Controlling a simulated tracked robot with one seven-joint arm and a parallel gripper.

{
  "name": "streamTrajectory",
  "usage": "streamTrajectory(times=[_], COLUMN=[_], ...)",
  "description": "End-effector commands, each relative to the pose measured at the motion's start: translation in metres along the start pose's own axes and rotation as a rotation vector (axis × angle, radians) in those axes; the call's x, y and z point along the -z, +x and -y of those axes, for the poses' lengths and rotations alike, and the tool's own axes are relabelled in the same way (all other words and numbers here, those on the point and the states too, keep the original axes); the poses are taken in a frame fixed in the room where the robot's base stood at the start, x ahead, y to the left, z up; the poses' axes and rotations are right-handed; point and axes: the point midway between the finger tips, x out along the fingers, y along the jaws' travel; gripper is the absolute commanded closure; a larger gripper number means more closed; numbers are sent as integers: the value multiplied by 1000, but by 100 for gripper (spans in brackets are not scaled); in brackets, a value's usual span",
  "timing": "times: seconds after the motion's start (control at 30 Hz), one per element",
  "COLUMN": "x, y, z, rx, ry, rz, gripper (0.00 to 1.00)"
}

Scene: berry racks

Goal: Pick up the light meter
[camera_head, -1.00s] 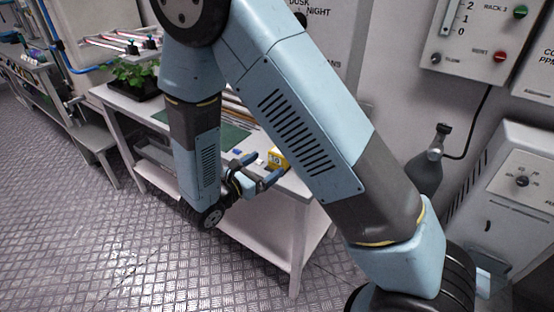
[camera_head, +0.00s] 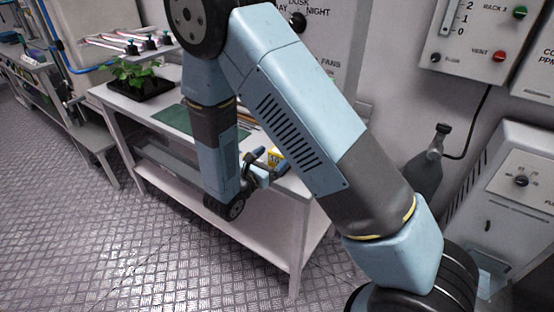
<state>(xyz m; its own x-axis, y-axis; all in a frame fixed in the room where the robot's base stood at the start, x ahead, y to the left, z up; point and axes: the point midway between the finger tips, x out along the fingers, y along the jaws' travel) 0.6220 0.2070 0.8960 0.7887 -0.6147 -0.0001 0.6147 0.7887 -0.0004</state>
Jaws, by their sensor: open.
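My gripper (camera_head: 269,163) is at the right end of the white bench (camera_head: 110,101), its fingers apart and pointing right. A small yellow item (camera_head: 273,154) shows behind the fingers, partly hidden by them and by my arm. I cannot tell whether it is the light meter, or whether the fingers touch it. No other thing is clearly the light meter; my arm hides part of the bench top.
A green mat (camera_head: 178,118) and a potted plant in a black tray (camera_head: 148,88) are on the bench. The bench has a lower shelf (camera_head: 270,222). Wall control boxes (camera_head: 478,45) and a white cabinet (camera_head: 505,180) stand at the right. The patterned floor at left is clear.

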Motion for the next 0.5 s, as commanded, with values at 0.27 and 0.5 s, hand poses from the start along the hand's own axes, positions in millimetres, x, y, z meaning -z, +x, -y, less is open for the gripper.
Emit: streamTrajectory(times=[0.27, 0.5], x=[3, 3], y=[35, 50], z=[6, 5], rx=[3, 1], ry=[1, 0], rz=[-1, 0], gripper=[8, 8])
